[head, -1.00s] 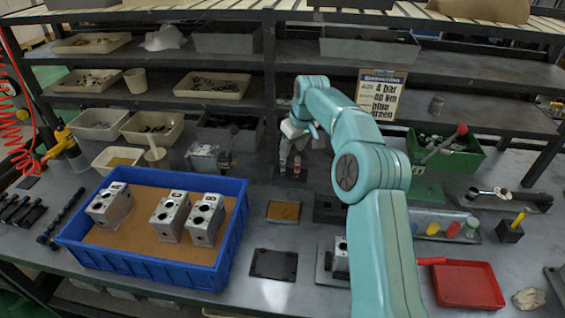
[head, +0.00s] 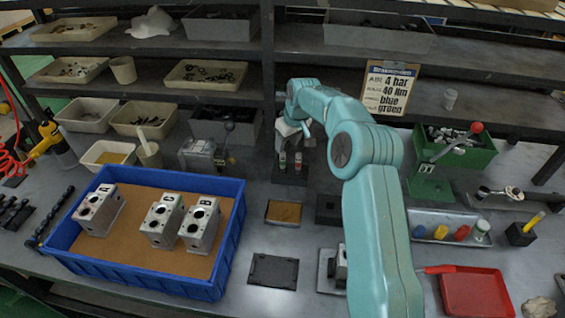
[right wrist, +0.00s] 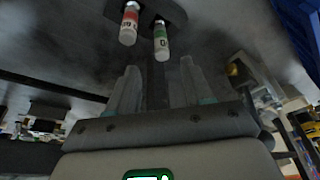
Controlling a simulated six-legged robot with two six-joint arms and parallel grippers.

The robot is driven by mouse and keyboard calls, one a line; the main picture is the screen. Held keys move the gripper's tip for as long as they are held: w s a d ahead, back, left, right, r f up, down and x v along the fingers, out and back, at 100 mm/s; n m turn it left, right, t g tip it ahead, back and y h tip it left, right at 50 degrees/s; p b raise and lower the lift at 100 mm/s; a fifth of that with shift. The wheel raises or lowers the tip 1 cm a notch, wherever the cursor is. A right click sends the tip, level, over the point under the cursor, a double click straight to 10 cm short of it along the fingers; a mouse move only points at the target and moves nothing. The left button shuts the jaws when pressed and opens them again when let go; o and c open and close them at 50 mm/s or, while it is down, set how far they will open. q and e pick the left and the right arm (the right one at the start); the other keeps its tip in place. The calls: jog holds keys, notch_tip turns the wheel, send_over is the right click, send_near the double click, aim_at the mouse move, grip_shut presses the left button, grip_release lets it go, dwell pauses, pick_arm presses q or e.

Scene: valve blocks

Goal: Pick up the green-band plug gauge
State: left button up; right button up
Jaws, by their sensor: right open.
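The green-band plug gauge (head: 298,162) stands next to a red-band gauge (head: 283,161) in a dark holder (head: 290,177) on the bench. In the right wrist view the green-band gauge (right wrist: 161,42) is pale with a green ring, and the red-band gauge (right wrist: 129,24) is left of it. My right gripper (right wrist: 160,82) is open and empty. Its fingers point toward the gauges, with the green-band one roughly in line with the gap and apart from the fingertips. In the head view its fingertips are hard to make out. My left gripper is out of view.
A blue bin (head: 152,282) with valve blocks stands at left. A grey lever device (head: 200,154) is left of the holder. Shelves (head: 320,67) rise behind. A red tray (head: 474,292) and a green box (head: 462,158) are at right.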

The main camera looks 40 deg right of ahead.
aim_at(282, 158)
jog(key=x, duration=0.3)
jog(key=shift+a+f, duration=0.1)
jog(key=shift+f, duration=0.2)
jog(key=p+x, duration=0.2)
jog(key=x, duration=0.3)
jog(key=shift+a+f, duration=0.1)
jog(key=shift+f, duration=0.05)
jog(key=shift+w+f, duration=0.1)
jog(key=shift+f, duration=0.15)
jog(key=shift+r, duration=0.1)
grip_shut()
